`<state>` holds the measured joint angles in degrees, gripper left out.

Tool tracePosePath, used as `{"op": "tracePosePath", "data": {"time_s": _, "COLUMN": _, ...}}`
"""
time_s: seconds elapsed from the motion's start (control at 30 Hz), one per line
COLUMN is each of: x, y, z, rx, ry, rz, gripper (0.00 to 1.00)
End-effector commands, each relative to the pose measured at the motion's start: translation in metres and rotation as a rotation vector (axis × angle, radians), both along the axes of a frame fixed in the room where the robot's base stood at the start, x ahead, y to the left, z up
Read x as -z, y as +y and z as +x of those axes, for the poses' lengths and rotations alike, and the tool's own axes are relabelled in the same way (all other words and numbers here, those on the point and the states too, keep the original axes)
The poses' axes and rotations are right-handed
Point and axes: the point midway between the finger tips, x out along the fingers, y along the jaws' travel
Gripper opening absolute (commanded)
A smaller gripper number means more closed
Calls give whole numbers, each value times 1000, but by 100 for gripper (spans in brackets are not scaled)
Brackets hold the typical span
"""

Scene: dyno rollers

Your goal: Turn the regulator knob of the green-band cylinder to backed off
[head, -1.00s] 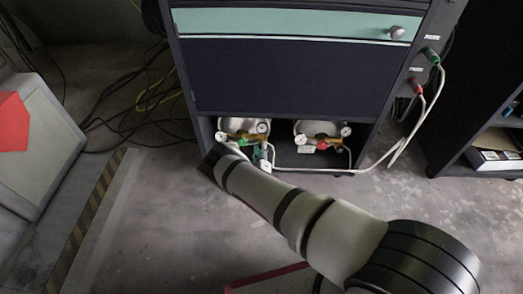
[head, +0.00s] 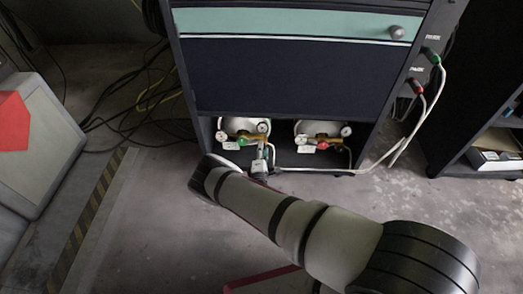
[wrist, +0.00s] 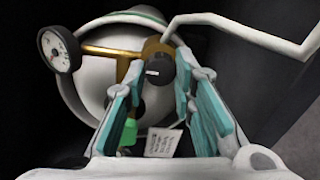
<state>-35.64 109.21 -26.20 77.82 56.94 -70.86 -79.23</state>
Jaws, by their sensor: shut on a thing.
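The green-band cylinder (head: 233,126) lies on the left in the cabinet's low bay, with a brass regulator and a green part (head: 243,141). In the wrist view its pale body (wrist: 95,85) fills the back. The black regulator knob (wrist: 157,74) has a short white mark and sits between my teal fingertips. My gripper (wrist: 160,76) is shut on this knob; the exact finger contact is partly hidden. In the head view my gripper (head: 259,166) is small, in front of the left regulator.
A second cylinder (head: 318,128) with a red part lies to the right in the bay. White hoses (head: 365,164) run to the cabinet's right side. A pressure gauge (wrist: 58,49) stands left of the knob. A paper tag (wrist: 161,141) hangs below.

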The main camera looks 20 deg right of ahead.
Motion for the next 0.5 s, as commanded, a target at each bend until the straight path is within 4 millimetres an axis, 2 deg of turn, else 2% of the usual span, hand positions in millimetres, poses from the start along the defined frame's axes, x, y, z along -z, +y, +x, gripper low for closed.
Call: {"op": "tracePosePath", "data": {"time_s": 0.5, "x": 2, "y": -1, "z": -2, "rx": 2, "ry": 18, "rz": -44, "gripper": 0}}
